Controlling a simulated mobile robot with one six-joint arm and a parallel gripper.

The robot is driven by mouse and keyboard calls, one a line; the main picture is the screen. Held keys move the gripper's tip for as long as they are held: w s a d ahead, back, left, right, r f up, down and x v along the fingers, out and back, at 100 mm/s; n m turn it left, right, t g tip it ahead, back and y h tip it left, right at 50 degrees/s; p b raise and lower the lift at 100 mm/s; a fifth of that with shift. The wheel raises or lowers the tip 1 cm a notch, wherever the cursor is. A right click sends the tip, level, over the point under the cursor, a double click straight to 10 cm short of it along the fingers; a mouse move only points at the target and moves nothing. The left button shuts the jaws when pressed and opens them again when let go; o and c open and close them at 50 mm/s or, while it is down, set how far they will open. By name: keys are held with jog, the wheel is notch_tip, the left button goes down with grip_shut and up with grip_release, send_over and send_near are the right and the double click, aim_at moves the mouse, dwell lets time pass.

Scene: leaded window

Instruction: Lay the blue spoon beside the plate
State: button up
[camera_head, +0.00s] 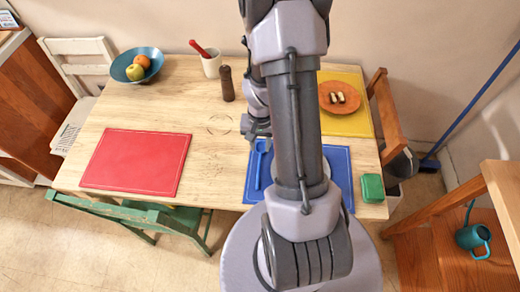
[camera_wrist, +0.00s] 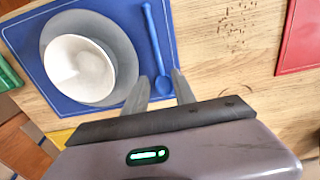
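The blue spoon (camera_wrist: 153,40) lies on the blue mat (camera_wrist: 50,22) beside the grey plate (camera_wrist: 122,50), near the mat's edge. A white bowl (camera_wrist: 80,68) sits on the plate. In the head view the spoon (camera_head: 258,170) shows left of my arm, which hides most of the plate and bowl. My gripper (camera_wrist: 160,78) is open, its two fingers apart on either side of the spoon's bowl end in the wrist view. I see no finger closed on the spoon; the fingers' height above it is hard to tell. My gripper (camera_head: 256,132) is partly hidden in the head view.
A red mat (camera_head: 136,162) lies at left, with bare wood between. A pepper mill (camera_head: 227,84), white cup (camera_head: 211,65) and fruit bowl (camera_head: 126,61) stand at the back. A yellow mat (camera_head: 350,122) with an orange plate (camera_head: 330,103) and a green box (camera_head: 372,188) are at right.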

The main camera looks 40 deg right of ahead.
jog(key=w+a+r+n+t, duration=0.1)
jog(key=a+r, duration=0.4)
jog(key=r, duration=0.6)
jog(key=w+a+r+n+t, duration=0.1)
jog(key=w+a+r+t, duration=0.1)
jog(key=a+r, duration=0.6)
jog(key=s+a+r+n+t+y, duration=0.2)
jog(key=s+a+r+n+t, duration=0.15)
jog(key=s+a+r, duration=0.9)
jog(key=shift+g, duration=0.35)
jog(key=shift+w+d+f+b, duration=0.4)
jog(key=shift+w+f+b, duration=0.25)
jog(key=shift+f+b, duration=0.25)
jog(key=shift+w+d+f+b, duration=0.35)
jog(key=shift+w+f+b, duration=0.25)
jog(key=shift+f+b, duration=0.2)
